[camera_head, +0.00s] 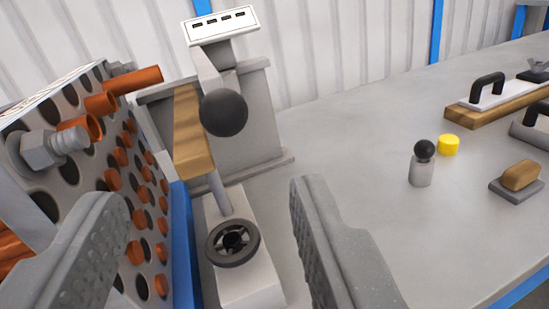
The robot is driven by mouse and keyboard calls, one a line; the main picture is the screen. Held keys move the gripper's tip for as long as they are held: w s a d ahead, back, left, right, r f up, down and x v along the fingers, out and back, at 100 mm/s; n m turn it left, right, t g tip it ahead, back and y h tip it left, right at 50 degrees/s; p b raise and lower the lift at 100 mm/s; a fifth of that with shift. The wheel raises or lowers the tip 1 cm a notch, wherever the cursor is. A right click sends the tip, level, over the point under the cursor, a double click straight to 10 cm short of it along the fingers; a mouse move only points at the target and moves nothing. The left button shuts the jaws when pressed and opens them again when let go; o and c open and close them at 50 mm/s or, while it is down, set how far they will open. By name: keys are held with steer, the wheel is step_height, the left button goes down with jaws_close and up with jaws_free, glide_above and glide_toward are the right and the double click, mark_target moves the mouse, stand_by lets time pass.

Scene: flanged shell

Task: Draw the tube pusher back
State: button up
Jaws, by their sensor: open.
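My gripper (207,200) is open, one finger at lower left and the other at lower centre, with nothing held between them. Between the fingers, farther off, stands a device that looks like the tube pusher: a white block (250,285) with a dark ringed wheel (232,242), a thin grey rod (219,195) behind it. A grey lever with a black ball knob (223,113) rises beyond, beside a wooden bar (190,135). Which of these parts belong to the pusher I cannot tell. The left finger covers part of the tube plate (150,215).
The perforated plate at left carries several copper tubes (135,80) and a large bolt (52,148). On the grey table (345,140) at right are a small black-knobbed peg (421,170), a yellow cylinder (448,145), a wood-topped block (520,177) and a handled tool (488,93). The table's middle is clear.

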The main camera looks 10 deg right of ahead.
steer(key=w+d, duration=0.2)
steer(key=w, duration=1.1)
steer(key=shift+w+d+f, duration=0.2)
steer(key=shift+d+f, duration=0.05)
steer(key=shift+d, duration=0.15)
jaws_close()
steer(key=shift+b, duration=0.3)
